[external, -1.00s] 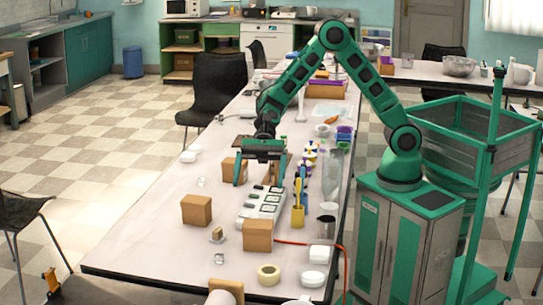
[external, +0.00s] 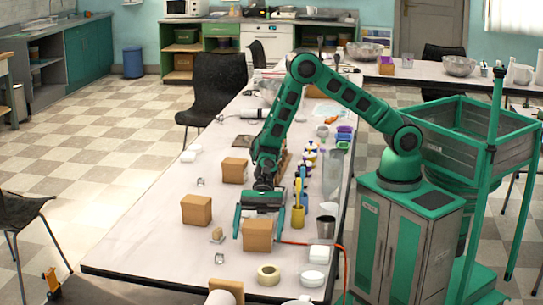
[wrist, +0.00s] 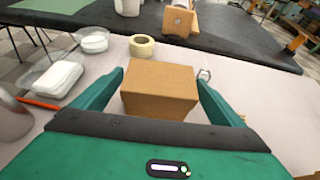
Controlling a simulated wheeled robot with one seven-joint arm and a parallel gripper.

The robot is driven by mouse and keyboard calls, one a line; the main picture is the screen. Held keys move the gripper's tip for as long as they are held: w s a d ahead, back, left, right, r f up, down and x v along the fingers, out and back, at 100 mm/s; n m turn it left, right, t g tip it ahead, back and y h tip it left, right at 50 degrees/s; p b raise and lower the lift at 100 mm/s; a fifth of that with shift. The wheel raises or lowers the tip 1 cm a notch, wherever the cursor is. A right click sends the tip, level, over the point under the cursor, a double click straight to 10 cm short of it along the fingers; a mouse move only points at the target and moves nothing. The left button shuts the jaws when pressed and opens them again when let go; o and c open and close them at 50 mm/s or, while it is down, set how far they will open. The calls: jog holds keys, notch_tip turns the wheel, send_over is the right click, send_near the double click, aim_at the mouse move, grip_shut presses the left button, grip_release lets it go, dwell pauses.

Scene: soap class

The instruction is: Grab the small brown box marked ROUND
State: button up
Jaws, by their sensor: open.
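A small brown box (external: 257,235) stands on the near part of the long white table. It also shows in the wrist view (wrist: 158,92), between my two green fingers. My gripper (external: 260,222) is open and just above and around this box, one finger on each side; I cannot tell whether they touch it. No ROUND marking can be read on it. Two similar brown boxes stand on the table, one to the left (external: 196,210) and one farther back (external: 234,170). No lettering is legible on them either.
A tape roll (external: 269,274) and white dishes (external: 313,279) lie nearer the front edge. A yellow cup with tools (external: 298,215) and a metal cup (external: 326,228) stand to the right. The table's left side is fairly clear.

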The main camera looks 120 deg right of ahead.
aim_at(256, 238)
jog(key=shift+x, duration=1.8)
jog(key=c, duration=1.2)
jog(key=shift+r, duration=0.1)
